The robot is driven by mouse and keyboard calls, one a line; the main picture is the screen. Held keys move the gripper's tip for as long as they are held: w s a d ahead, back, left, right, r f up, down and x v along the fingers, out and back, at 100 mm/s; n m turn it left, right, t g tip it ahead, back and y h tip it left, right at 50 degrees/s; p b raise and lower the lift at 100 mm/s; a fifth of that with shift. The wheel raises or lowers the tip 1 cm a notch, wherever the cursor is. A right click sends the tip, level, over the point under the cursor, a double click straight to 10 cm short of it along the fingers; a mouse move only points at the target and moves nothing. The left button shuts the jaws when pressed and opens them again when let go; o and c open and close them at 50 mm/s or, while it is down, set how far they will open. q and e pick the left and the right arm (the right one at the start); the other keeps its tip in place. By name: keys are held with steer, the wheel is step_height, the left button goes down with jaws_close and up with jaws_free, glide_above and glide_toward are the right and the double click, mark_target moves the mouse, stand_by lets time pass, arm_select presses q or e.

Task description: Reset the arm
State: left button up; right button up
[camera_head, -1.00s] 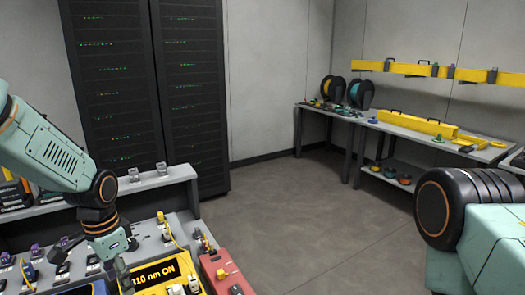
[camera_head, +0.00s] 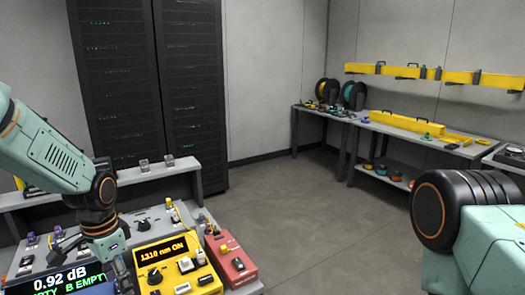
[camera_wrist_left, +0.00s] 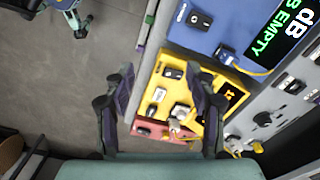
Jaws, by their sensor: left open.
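My left arm comes in from the left in the head view, with its gripper (camera_head: 122,272) pointing down over the bench beside the yellow device. In the left wrist view the two dark fingers (camera_wrist_left: 165,88) are spread apart with nothing between them. Beyond them lie the yellow device (camera_wrist_left: 184,68) and part of the red device (camera_wrist_left: 148,130). My right arm shows at the right edge of the head view as a teal link and a black joint; its gripper is out of view.
The yellow device (camera_head: 175,276) reads "1310 nm ON"; the red device (camera_head: 232,262) stands beside it. A display (camera_head: 58,281) reads 0.92 dB. Dark server racks (camera_head: 150,100) stand behind. A side table (camera_head: 385,128) with tools is at right; open floor lies between.

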arm_select(q)
steer(key=w+d+f+n+t+b, duration=0.1)
steer(key=w+d+f+n+t, duration=0.1)
steer(key=d+f+n+t, duration=0.3)
steer(key=s+d+f+n+b, duration=0.2)
steer(key=s+f+b, duration=0.1)
steer(key=s+f, duration=0.75)
steer(key=s+f+g+b, duration=0.2)
steer(key=s+f, duration=0.6)
steer(key=s, duration=0.4)
steer(key=s+d+f+n+g+b, duration=0.1)
steer(key=s+f+g+b, duration=0.2)
steer(key=s+f, duration=0.5)
steer(key=s+b, duration=0.1)
steer(key=s, duration=0.3)
steer(key=shift+b, duration=0.35)
